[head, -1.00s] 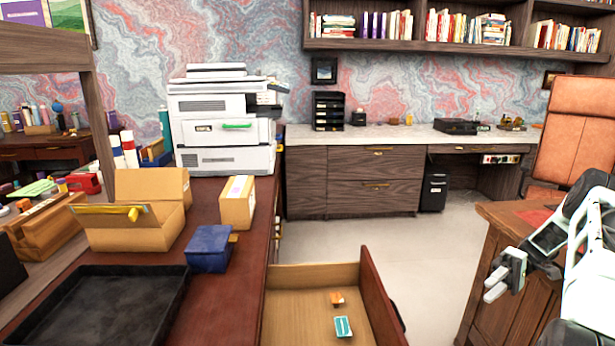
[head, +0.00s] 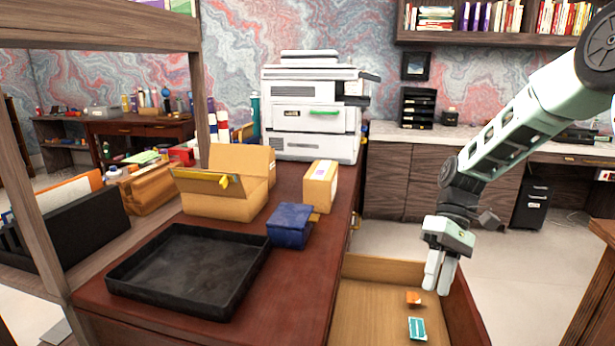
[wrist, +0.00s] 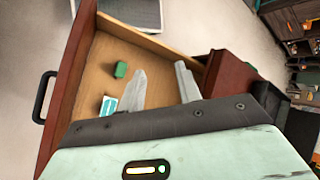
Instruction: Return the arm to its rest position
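My gripper (head: 437,284) hangs at the end of my arm on the right of the head view, fingers pointing down over the open wooden drawer (head: 375,300). In the wrist view its two grey fingers (wrist: 163,90) stand apart with nothing between them, so it is open and empty. In the drawer lie a small orange item (head: 413,297) and a teal and white card-like item (head: 417,329). The wrist view shows the teal and white item (wrist: 108,105) and a small green item (wrist: 121,70) beside the fingers. My arm is bent, reaching in from the upper right.
The desk holds a black tray (head: 125,272), an open cardboard box (head: 215,205), a blue box (head: 289,232), a small tan carton (head: 320,188) and a printer (head: 312,115). A wooden cabinet (head: 400,180) stands behind. Light floor (head: 520,262) is free right of the drawer.

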